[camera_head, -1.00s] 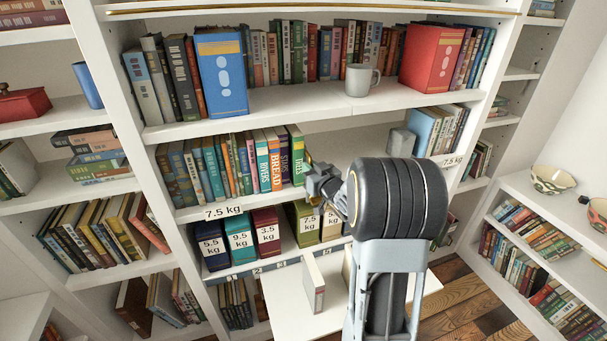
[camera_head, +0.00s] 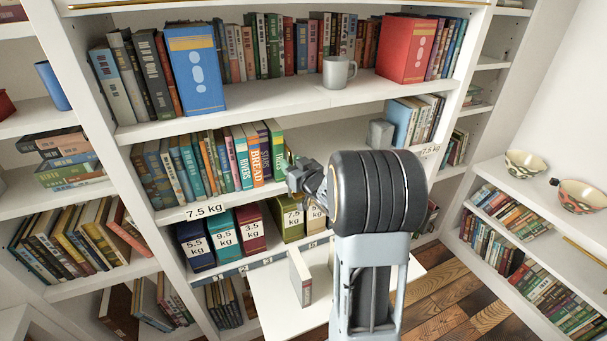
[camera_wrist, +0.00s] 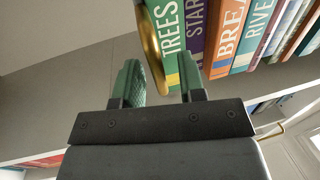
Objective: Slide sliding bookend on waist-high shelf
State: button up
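A thin brass-coloured curved plate, likely the sliding bookend (camera_wrist: 150,52), stands beside the green TREES book (camera_wrist: 168,30) in the wrist view. In the head view the TREES book (camera_head: 277,143) ends the left row on the waist-high shelf (camera_head: 300,143), and the bookend is hidden or too small to tell. My gripper (camera_head: 293,177) is at the shelf front by that book. In the wrist view my gripper (camera_wrist: 160,68) has its green fingers apart, with the plate's edge showing between them. I cannot tell whether a finger touches it.
Bare shelf runs right from the TREES book to a grey block (camera_head: 380,133) beside more books (camera_head: 415,118). Weight-labelled boxes (camera_head: 238,232) stand below. A mug (camera_head: 338,72) is on the shelf above. A white surface with an upright book (camera_head: 300,277) lies below my arm.

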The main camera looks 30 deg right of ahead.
jog(key=s+b, duration=0.1)
jog(key=s, duration=1.2)
jog(key=shift+d+b, duration=0.4)
jog(key=s+d+f+m+g+h, duration=0.4)
jog(key=s+d+f+g+h, duration=0.25)
jog(key=f+g, duration=0.3)
jog(key=s+a+r+n+g+y, duration=0.1)
jog(key=s+a+r+g+y, duration=0.1)
jog(key=a, duration=0.9)
jog(key=s+a+r+n+g+y, duration=0.2)
jog(key=s+a+r+y, duration=0.1)
jog(key=a, duration=0.9)
jog(key=shift+s+r, duration=0.25)
jog(key=shift+s, duration=0.3)
